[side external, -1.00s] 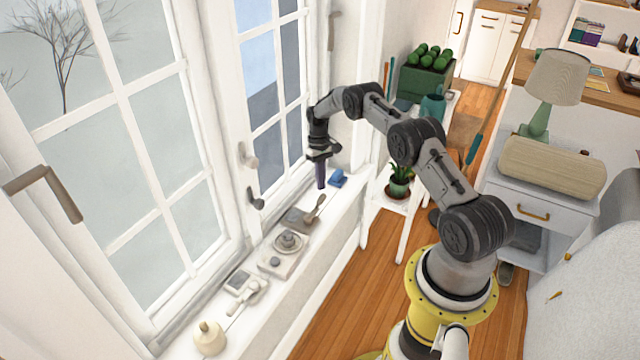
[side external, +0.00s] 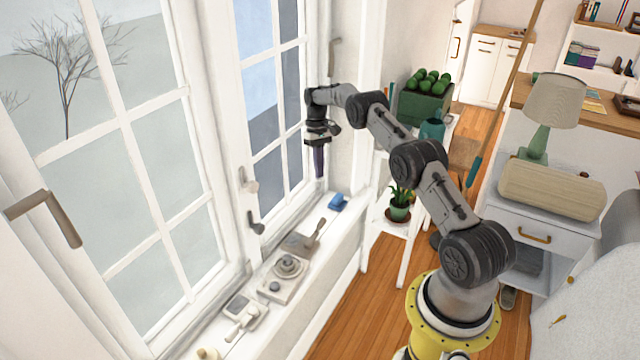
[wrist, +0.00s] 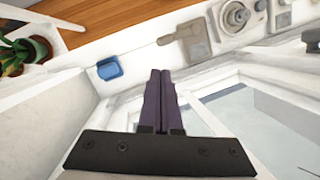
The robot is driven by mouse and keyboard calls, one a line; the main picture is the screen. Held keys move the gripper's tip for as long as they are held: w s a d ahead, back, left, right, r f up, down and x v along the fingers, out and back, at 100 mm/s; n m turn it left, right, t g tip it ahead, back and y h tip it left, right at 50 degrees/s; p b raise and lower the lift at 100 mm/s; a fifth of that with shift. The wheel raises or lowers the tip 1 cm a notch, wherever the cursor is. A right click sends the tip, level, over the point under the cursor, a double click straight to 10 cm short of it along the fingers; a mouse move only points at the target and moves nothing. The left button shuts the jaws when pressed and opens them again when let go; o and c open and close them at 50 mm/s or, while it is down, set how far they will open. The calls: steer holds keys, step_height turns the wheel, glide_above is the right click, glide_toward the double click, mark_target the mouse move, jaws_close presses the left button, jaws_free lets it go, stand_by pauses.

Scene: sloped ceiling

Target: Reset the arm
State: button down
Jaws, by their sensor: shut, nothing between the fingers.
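My gripper (side external: 319,176) hangs pointing down above the far end of the white windowsill, close to the window. Its dark purple fingers are together with nothing between them; they also show shut in the wrist view (wrist: 161,74). The fingertips are clear of the sill. A small blue object (side external: 338,202) lies on the sill just right of and below the fingers; in the wrist view it is a blue tray-like piece (wrist: 109,68) left of the fingertips.
The windowsill holds a grey flat piece with a handle (side external: 300,242), a round-topped device (side external: 286,270) and a smaller grey item (side external: 238,306). A potted plant (side external: 399,205) stands on a white shelf to the right. A window handle (side external: 255,224) juts out beside the sill.

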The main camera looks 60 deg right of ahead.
steer(key=shift+d+r, duration=0.1)
steer(key=shift+r, duration=0.45)
